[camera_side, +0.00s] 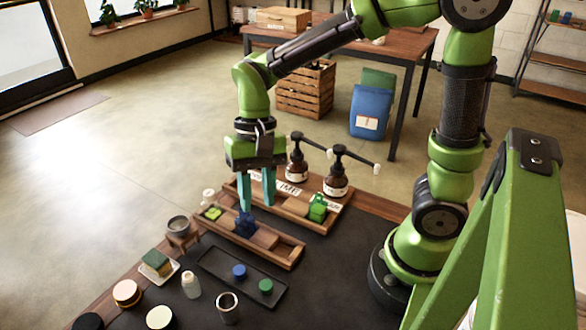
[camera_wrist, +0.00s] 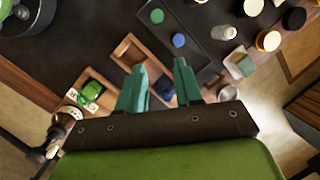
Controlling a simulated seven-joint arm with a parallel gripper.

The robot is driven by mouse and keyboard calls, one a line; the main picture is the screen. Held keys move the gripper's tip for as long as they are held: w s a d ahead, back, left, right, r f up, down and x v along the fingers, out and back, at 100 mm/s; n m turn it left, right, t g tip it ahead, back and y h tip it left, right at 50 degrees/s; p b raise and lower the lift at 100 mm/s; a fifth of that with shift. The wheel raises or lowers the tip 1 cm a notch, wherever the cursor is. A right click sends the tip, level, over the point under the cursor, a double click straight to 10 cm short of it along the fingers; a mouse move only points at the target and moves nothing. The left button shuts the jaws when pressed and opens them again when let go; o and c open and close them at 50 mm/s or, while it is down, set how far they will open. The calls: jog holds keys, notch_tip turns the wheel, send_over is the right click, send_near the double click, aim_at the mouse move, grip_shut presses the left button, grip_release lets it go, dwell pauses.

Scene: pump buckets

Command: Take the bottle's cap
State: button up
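My gripper (camera_side: 257,204) points down over the wooden tray, its two teal fingers apart with a gap between them; in the wrist view they also stand apart (camera_wrist: 161,76). A squat blue bottle (camera_side: 245,224) stands in the front wooden tray (camera_side: 283,260), just below the fingers. A green bottle (camera_side: 317,209) stands in the labelled rear tray and shows in the wrist view (camera_wrist: 90,88). A round blue cap (camera_side: 239,271) and a round green cap (camera_side: 265,286) lie apart in a black tray (camera_side: 228,277); the wrist view shows both, blue (camera_wrist: 178,40) and green (camera_wrist: 157,16).
A white bottle (camera_side: 191,286), a metal cup (camera_side: 228,309), a sponge dish (camera_side: 158,267), a small grey bowl on a stand (camera_side: 179,229) and round jars (camera_side: 127,293) stand at the left and front.

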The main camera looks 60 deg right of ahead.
jog(key=a+m+g, duration=0.1)
jog(key=m+g, duration=0.1)
send_over(266, 284)
jog(key=w+d, duration=0.2)
jog(key=f, duration=0.9)
jog(key=shift+s+a+f, duration=0.1)
jog(key=shift+a+f, duration=0.15)
jog(key=shift+f, duration=0.1)
jog(key=shift+w+x, duration=0.2)
jog(key=shift+x, duration=2.75)
jog(key=shift+d+f, duration=0.1)
jog(key=shift+d, duration=0.05)
jog(key=shift+c, duration=0.3)
grip_shut()
